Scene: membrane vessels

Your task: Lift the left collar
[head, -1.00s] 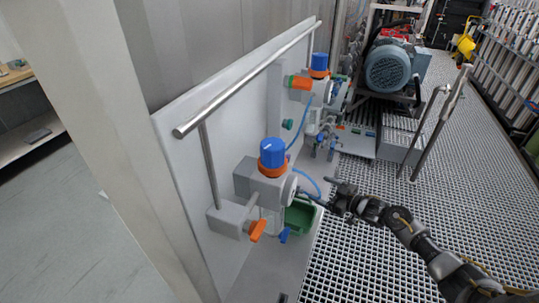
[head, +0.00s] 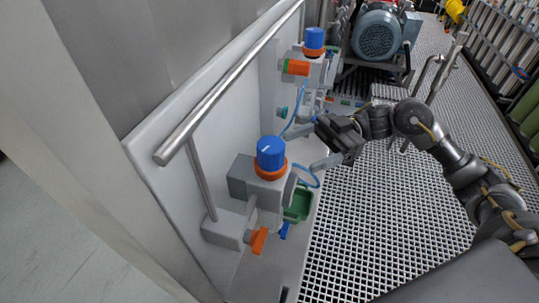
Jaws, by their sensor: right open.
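The left collar (head: 269,173) is an orange ring low around the nearer blue knob (head: 271,152), on a grey valve body by the white panel. It sits against the body below the knob. A second orange collar (head: 313,51) is under the farther blue knob (head: 314,38), higher in the picture. My right gripper (head: 309,147) is open and empty, to the right of the near knob. Its two fingers point left toward the knob, apart from it and from the collar. My left gripper is not in view.
A steel rail (head: 230,88) runs above the white panel (head: 160,135), left of the valves. A motor (head: 378,36) stands behind. The grating floor (head: 365,235) is clear.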

